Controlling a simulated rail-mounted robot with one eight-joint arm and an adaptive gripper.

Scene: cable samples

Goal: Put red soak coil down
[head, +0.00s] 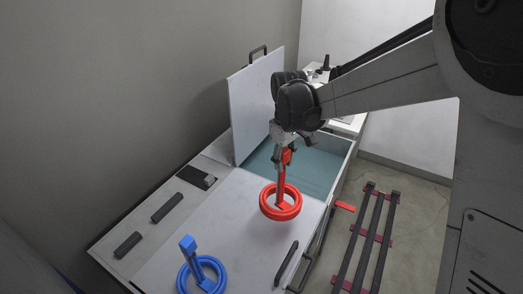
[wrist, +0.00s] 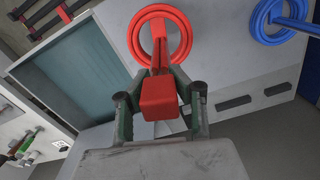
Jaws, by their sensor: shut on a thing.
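The red soak coil (head: 281,203) is a red ring with an upright red handle. In the head view it is over the grey closed lid, near the edge of the open compartment. My gripper (head: 284,154) is shut on the top of its handle. In the wrist view the red coil (wrist: 160,38) shows beyond my gripper (wrist: 160,100), with the red handle block between the fingers. I cannot tell whether the ring touches the lid or hangs just above it.
A blue coil (head: 203,274) rests on the grey lid (head: 240,235) at the front. A teal-floored open compartment (head: 316,174) lies behind, with a raised lid panel (head: 258,105) at its left. A dark handle (head: 286,263) is at the lid's right. Dark rails (head: 368,240) stand at the right.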

